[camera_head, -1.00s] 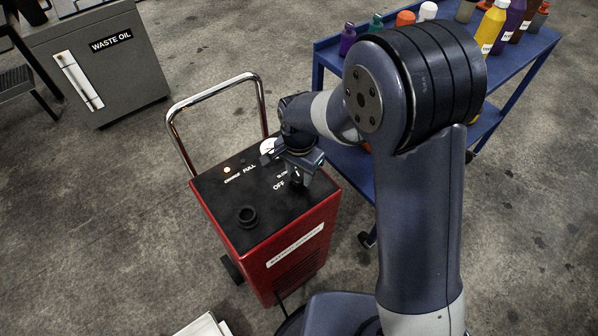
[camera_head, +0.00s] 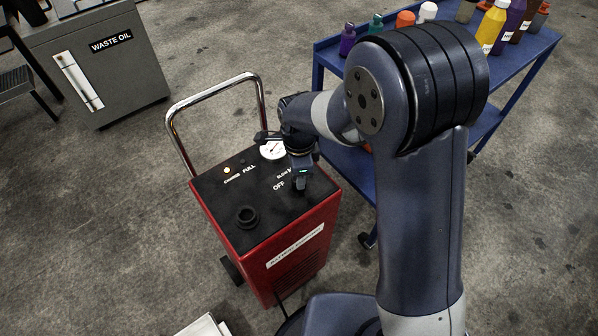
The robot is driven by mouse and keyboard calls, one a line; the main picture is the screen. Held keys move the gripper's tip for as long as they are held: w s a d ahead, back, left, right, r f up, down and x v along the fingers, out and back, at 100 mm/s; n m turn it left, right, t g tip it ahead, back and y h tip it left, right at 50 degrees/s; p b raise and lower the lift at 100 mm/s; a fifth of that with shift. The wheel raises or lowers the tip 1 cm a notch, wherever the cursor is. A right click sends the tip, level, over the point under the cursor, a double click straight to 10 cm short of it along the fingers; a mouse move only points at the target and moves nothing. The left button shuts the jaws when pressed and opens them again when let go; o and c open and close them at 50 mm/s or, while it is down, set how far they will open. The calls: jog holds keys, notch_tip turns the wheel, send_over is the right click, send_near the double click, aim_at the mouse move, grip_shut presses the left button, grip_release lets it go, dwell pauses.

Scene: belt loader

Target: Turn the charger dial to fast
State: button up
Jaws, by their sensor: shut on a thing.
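The red charger (camera_head: 265,235) stands on the floor left of my arm, with a black top panel. The panel carries the labels OFF and SLOW, a lit lamp (camera_head: 227,171) near the CHARGE and FULL labels, and a white gauge (camera_head: 272,151). My gripper (camera_head: 300,187) points down at the right side of the panel, beside the OFF label. It is shut on the charger dial, which is mostly hidden under the fingers. The dial's pointer and the fast label cannot be made out.
A chrome handle (camera_head: 210,98) rises behind the charger. A black round knob or cap (camera_head: 246,216) sits on the panel's front left. A blue cart (camera_head: 345,160) with several bottles stands close at right. A grey waste oil cabinet (camera_head: 105,75) stands back left.

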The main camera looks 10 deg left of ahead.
jog(key=shift+m, duration=0.3)
dwell(0.4)
jog(key=o, duration=1)
notch_tip(320, 180, up, 11)
jog(key=shift+f+p, duration=0.1)
jog(key=shift+p, duration=0.2)
jog(key=shift+f, duration=0.1)
notch_tip(320, 180, down, 11)
jog(key=shift+r+b, duration=0.1)
jog(key=shift+b, duration=0.2)
jog(key=shift+r, duration=0.1)
